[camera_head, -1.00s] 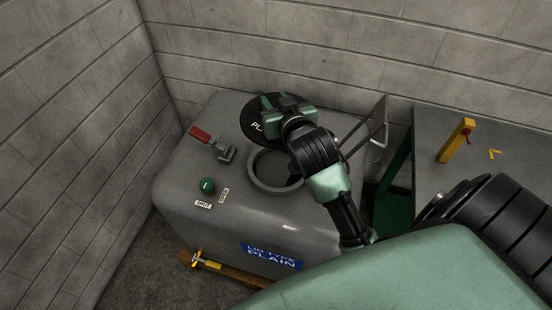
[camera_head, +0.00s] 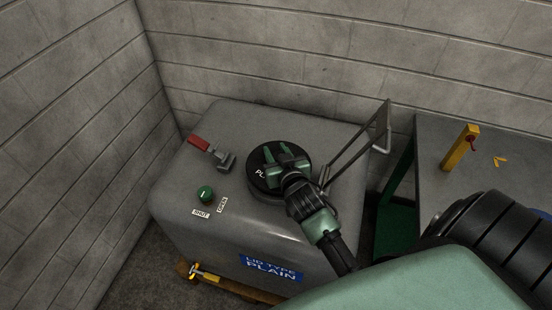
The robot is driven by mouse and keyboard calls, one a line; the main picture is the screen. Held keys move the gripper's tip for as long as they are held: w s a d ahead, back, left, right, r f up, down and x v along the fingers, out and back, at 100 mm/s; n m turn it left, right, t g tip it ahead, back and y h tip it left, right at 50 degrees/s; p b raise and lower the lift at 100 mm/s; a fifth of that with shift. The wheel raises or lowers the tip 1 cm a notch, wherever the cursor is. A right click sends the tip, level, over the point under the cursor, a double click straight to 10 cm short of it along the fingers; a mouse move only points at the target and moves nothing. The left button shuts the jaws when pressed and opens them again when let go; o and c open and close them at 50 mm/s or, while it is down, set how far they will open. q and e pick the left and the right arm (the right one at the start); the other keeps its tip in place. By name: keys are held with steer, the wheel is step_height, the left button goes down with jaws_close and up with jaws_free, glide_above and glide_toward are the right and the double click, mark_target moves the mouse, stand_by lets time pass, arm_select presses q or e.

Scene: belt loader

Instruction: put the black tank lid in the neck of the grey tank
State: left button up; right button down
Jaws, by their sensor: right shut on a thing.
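The black round tank lid (camera_head: 264,160) with white lettering lies over the neck (camera_head: 262,188) of the grey tank (camera_head: 215,240). It covers the opening, and only a little of the neck's rim shows below it. I cannot tell whether the lid is down in the neck or just above it. My right gripper (camera_head: 286,158) is shut on the lid from above and hides part of its lettering. My left gripper is not in view.
A red-handled lever (camera_head: 200,143) and a green knob (camera_head: 205,193) stand on the tank top, left of the neck. A metal frame (camera_head: 365,145) rises at the tank's right. A grey table (camera_head: 440,150) with a yellow post (camera_head: 459,147) is further right. Block walls close the back and left.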

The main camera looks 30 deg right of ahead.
steer(key=shift+f, duration=1.3)
steer(key=c, duration=1)
jaws_free()
steer(key=shift+f, duration=0.15)
steer(key=shift+r, duration=0.2)
steer(key=shift+s+a, duration=0.1)
steer(key=shift+s, duration=0.25)
steer(key=v, duration=1.1)
steer(key=shift+s+a+r, duration=0.1)
steer(key=shift+s+r, duration=0.05)
